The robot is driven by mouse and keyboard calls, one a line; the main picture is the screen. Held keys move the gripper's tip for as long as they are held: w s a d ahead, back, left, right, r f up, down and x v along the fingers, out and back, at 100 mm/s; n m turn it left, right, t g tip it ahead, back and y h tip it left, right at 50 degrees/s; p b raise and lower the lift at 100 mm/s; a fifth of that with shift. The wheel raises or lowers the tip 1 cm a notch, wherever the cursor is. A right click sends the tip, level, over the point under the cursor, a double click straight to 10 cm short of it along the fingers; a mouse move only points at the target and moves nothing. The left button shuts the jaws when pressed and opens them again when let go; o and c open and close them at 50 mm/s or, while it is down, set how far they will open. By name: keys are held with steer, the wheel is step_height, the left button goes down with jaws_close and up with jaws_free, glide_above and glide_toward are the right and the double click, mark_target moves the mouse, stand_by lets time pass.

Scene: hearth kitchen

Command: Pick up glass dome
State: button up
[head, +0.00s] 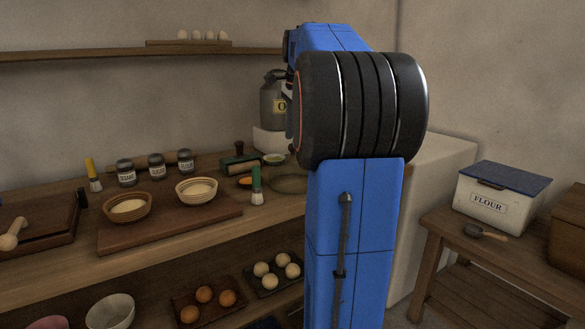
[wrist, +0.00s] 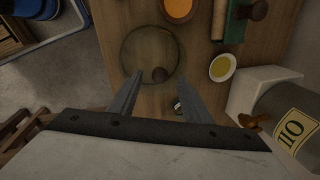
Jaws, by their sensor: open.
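The glass dome (wrist: 135,40) is a clear round shape with a dark round knob (wrist: 160,74), standing on the wooden counter in the wrist view. In the head view a rounded olive-toned shape at the counter's right end, partly behind my arm, seems to be the same dome (head: 287,184). My gripper (wrist: 153,78) is open, and its two fingers reach toward the dome's near edge. The knob appears between the fingertips in the picture; I cannot tell the height gap. My gripper is hidden behind my blue arm in the head view.
An oil can (wrist: 285,115) on a white block (wrist: 258,88) stands to the right in the wrist view. A yellow-filled dish (wrist: 222,68), an orange-filled bowl (wrist: 178,8) and a green object (wrist: 233,22) lie nearby. In the head view, a flour box (head: 500,193) stands on a side table.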

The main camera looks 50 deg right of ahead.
steer(key=shift+w+d+f, duration=0.1)
steer(key=shift+w+f, duration=0.1)
steer(key=shift+f, duration=0.95)
jaws_close()
steer(key=shift+r, duration=0.1)
